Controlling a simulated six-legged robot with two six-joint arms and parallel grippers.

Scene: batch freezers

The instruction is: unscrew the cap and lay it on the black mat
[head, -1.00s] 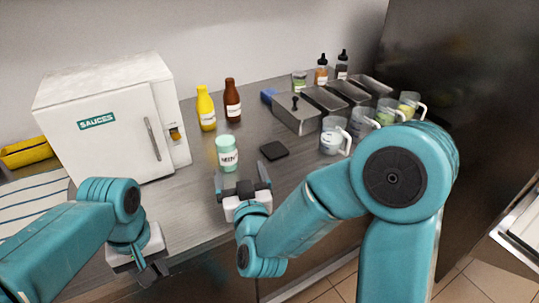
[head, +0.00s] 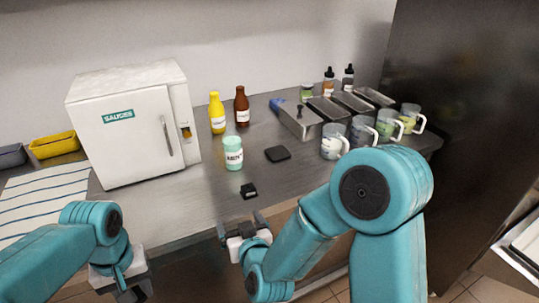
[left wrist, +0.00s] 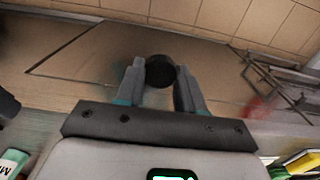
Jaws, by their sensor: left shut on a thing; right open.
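A mint-green jar (head: 233,153) with a white label stands upright on the counter; whether its mouth is capped is too small to tell. The black mat (head: 278,153) lies flat and bare to its right. My left gripper (head: 132,292) is low at the front left, off the counter's front edge. In the left wrist view, its fingers (left wrist: 160,75) are shut on a dark round cap (left wrist: 159,71); the cap is hard to make out in the head view. My right gripper (head: 242,222) is open and empty in front of the jar, at the counter's front edge.
A white sauces cabinet (head: 125,130) stands left. Yellow (head: 217,113) and brown (head: 241,107) bottles stand behind the jar. Steel trays (head: 300,121) and handled jugs (head: 334,142) are right. Counter around the mat is clear.

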